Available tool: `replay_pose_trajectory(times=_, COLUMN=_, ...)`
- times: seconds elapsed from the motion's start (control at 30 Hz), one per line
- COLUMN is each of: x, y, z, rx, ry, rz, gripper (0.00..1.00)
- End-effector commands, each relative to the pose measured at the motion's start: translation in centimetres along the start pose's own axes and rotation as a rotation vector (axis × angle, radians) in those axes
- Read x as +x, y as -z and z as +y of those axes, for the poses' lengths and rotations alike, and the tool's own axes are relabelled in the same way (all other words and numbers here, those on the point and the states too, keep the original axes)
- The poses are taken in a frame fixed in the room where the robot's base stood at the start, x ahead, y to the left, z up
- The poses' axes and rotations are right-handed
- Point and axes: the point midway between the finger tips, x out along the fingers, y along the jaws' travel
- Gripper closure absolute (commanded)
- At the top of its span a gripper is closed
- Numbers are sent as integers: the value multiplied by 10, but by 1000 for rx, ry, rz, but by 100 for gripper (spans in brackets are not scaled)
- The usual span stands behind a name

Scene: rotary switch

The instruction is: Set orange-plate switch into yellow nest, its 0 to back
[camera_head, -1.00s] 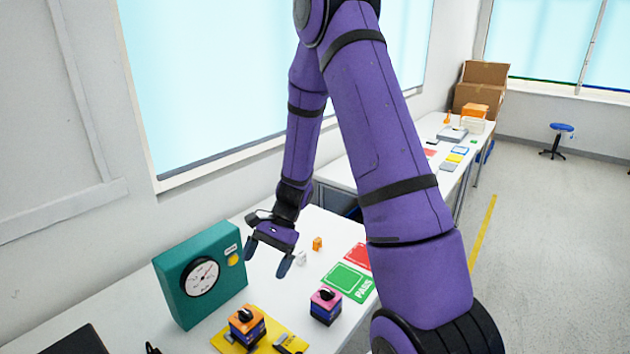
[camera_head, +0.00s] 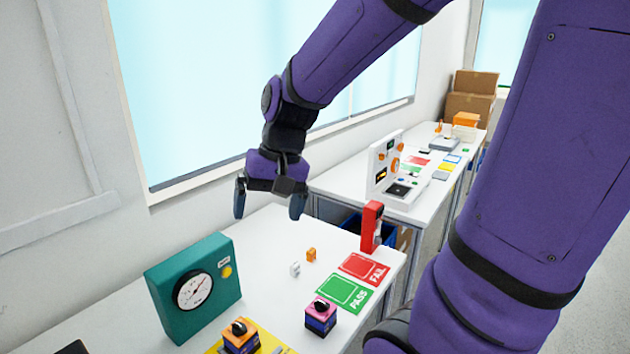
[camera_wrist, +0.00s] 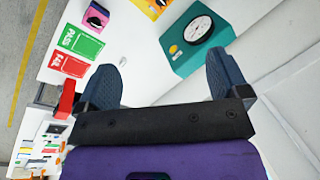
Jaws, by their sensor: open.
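The orange-plate switch (camera_head: 241,337) has an orange top with a black knob and a dark blue body. It stands on a yellow base (camera_head: 215,348) at the bottom edge of the head view, partly cut off. Whether it sits fully in the yellow nest, and where its 0 points, I cannot tell. My gripper (camera_head: 270,205) is open and empty, high above the table behind the green gauge box. In the wrist view my gripper (camera_wrist: 165,85) shows two spread blue fingers with nothing between them.
A pink-topped switch (camera_head: 320,315) stands right of the yellow base. The green gauge box (camera_head: 193,287) stands at left. PASS (camera_head: 344,293) and FAIL (camera_head: 364,268) cards, a red device (camera_head: 371,227), and small white (camera_head: 295,269) and orange (camera_head: 311,254) blocks are on the table.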

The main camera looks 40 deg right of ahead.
Motion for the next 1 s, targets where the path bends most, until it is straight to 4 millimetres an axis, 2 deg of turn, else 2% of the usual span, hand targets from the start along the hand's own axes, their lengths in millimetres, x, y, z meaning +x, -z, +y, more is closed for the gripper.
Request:
replay_pose_trajectory(times=0.2, x=-38, y=-33, z=4, rx=-161, ry=-47, rz=133, gripper=7)
replay_pose_trajectory(times=0.5, x=-77, y=-75, z=18, rx=-348, ry=-117, rz=308, gripper=7)
replay_pose_trajectory(times=0.7, x=-89, y=-90, z=26, rx=-412, ry=-148, rz=376, gripper=7)
replay_pose_trajectory(times=1.0, x=-91, y=-93, z=28, rx=-427, ry=-157, rz=389, gripper=7)
